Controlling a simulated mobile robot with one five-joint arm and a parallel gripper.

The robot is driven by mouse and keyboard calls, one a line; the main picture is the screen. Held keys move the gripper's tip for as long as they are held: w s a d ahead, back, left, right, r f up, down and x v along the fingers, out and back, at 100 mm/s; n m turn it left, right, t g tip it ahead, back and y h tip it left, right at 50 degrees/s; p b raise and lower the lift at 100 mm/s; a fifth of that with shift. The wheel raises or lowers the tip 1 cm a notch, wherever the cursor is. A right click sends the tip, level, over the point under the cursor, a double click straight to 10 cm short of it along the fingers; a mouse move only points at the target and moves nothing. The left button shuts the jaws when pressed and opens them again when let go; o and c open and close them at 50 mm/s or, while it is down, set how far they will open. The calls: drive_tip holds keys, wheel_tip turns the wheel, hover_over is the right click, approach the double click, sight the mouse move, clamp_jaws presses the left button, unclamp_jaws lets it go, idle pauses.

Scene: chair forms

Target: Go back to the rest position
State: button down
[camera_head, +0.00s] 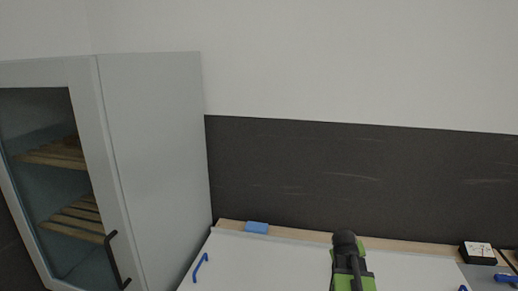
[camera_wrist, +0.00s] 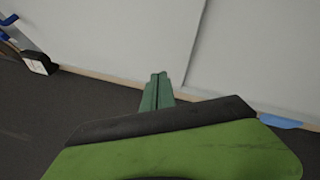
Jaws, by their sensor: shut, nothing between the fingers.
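My gripper (camera_wrist: 157,90) shows in the wrist view as two narrow green fingers, shut together with nothing between them. It points over the edge where the white surface (camera_wrist: 110,35) meets the dark wall band (camera_wrist: 40,120). In the head view my green and black arm (camera_head: 349,266) rises at the bottom, right of the middle, in front of the white surface. I cannot make out the fingertips there.
A grey cabinet (camera_head: 152,150) with a glass door and black handle (camera_head: 115,258) stands at the left. A blue block (camera_head: 257,228) and a black-and-white box (camera_head: 478,253) lie along the wooden back strip. A blue handle (camera_head: 200,267) is on the white surface.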

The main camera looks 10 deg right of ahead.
drive_tip(key=a+f+n+g+y, duration=0.1)
drive_tip(key=a, duration=1)
drive_tip(key=s+a+f+n+y, duration=0.1)
drive_tip(key=a+y, duration=0.1)
drive_tip(key=a, duration=0.9)
drive_tip(key=s+a+f+g+y, duration=0.1)
drive_tip(key=a+f, duration=0.1)
drive_tip(key=a, duration=0.9)
drive_tip(key=shift+s+n+g+y, duration=0.2)
drive_tip(key=shift+n+g+y, duration=0.1)
drive_tip(key=shift+n, duration=0.1)
drive_tip(key=s, duration=0.1)
drive_tip(key=s+g, duration=0.1)
drive_tip(key=s, duration=0.1)
drive_tip(key=s+a+m+g, duration=0.1)
drive_tip(key=shift+s+a+f+y, duration=0.1)
drive_tip(key=shift+s+f+y, duration=0.2)
drive_tip(key=shift+s+y, duration=0.1)
